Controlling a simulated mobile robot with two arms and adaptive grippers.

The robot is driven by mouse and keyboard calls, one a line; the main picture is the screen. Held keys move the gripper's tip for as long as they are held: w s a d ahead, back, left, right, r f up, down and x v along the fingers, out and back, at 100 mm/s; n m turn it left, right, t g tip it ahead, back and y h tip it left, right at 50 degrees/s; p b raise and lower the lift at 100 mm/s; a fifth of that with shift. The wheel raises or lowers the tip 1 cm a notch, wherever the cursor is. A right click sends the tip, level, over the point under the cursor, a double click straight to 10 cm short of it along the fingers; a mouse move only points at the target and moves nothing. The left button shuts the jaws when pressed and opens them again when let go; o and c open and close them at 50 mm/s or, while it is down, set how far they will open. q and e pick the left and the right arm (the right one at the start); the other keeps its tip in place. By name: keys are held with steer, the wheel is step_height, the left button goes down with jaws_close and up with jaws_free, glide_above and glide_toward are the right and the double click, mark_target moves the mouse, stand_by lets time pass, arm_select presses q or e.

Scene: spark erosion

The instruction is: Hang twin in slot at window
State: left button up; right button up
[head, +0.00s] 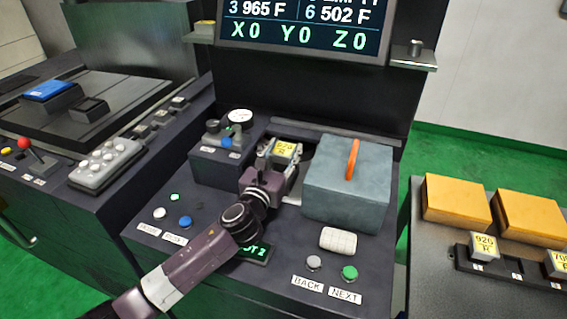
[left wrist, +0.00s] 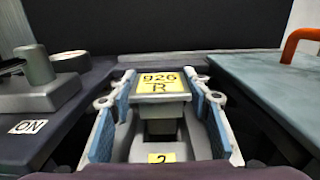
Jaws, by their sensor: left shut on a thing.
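A small block with a yellow top label (head: 286,149) is at the back of the console, between the gauge box and the grey-blue box. The label reads 926 or 920 over R in the left wrist view (left wrist: 160,83). My left gripper (head: 279,161) reaches it from the front and is shut on it, with one blue-padded finger on each side in the left wrist view. Below the block a pale, slotted part shows, with a yellow label reading 2 (left wrist: 165,157). Whether the block touches a holder is unclear. My right gripper is out of view.
The grey-blue box (head: 345,190) with an orange handle stands close right. The gauge box (head: 218,162) with a blue knob stands close left. Another block labelled 920 R (head: 484,245) sits in a dark rack on the right table, near yellow boxes (head: 458,202).

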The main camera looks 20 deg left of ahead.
mark_target(281, 165)
arm_select(q)
steer(key=shift+f+b, duration=0.4)
steer(key=shift+f, duration=1.35)
steer(key=shift+f, duration=0.1)
steer(key=o, duration=1.4)
steer(key=shift+o, duration=0.2)
steer(key=shift+s, duration=0.3)
steer(key=s, duration=1.1)
steer(key=shift+s+a+b, duration=0.2)
steer(key=shift+s+b, duration=0.05)
steer(key=shift+b, duration=0.15)
